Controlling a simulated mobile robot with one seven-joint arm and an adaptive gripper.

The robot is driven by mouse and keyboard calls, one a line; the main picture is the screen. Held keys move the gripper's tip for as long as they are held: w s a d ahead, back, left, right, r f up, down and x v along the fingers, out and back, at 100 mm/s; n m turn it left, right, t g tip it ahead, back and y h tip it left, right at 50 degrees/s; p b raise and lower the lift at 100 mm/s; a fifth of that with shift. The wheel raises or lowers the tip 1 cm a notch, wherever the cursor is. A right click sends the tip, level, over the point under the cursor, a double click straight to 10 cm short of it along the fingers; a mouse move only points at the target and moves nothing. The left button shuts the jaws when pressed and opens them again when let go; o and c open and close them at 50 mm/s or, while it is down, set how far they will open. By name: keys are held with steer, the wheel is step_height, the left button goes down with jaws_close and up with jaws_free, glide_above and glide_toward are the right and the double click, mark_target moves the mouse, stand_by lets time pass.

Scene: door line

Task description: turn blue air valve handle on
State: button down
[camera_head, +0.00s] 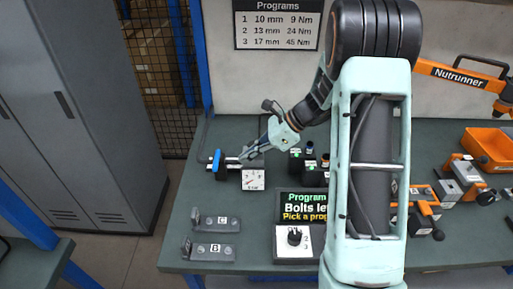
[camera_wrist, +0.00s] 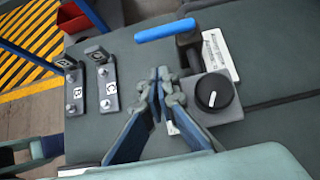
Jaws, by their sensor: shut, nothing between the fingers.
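The blue air valve handle (camera_head: 216,162) is a short bar at the left edge of the bench in the head view. It also shows at the top of the wrist view (camera_wrist: 165,31), where it lies crosswise to its short dark pipe fitting (camera_wrist: 190,45). My gripper (camera_head: 247,154) is shut and empty, near the fitting to the right of the handle. In the wrist view its fingertips (camera_wrist: 160,76) are together, apart from the handle.
Brackets marked C (camera_head: 221,222) and B (camera_head: 214,248) stand on the bench's near left. A program display (camera_head: 304,206) and a selector knob (camera_head: 294,238) are near the middle. An orange bin (camera_head: 488,150) is at right. A grey locker (camera_head: 85,120) stands left.

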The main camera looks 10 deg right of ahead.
mark_target(217, 165)
steer(key=w+a+f, duration=0.1)
steer(key=a, duration=0.4)
steer(key=shift+a+f+p, duration=0.35)
steer(key=shift+f, duration=0.05)
steer(key=shift+s+a+m+t+b, duration=0.1)
steer(key=shift+a+m+t+b, duration=0.25)
steer(key=shift+m+b, duration=0.2)
steer(key=shift+s+a+f+m+t+h+b, duration=0.1)
steer(key=shift+a+m+t+h+b, duration=0.25)
steer(key=shift+m+t+b, duration=0.25)
steer(key=m+b, duration=0.1)
steer(key=a+m+t+h+b, duration=0.1)
steer(key=shift+s+a+f+m+t+b, duration=0.15)
steer(key=shift+a+m+t+b, duration=0.1)
steer(key=shift+a+m+b, duration=0.1)
steer(key=w+a+m+t+h+b, duration=0.2)
steer(key=w+a+m+b, duration=0.1)
steer(key=w+a+m, duration=0.1)
steer(key=shift+a+r+b, duration=0.25)
steer(key=shift+a+b, duration=0.1)
steer(key=shift+a, duration=0.55)
steer(key=shift+w, duration=0.25)
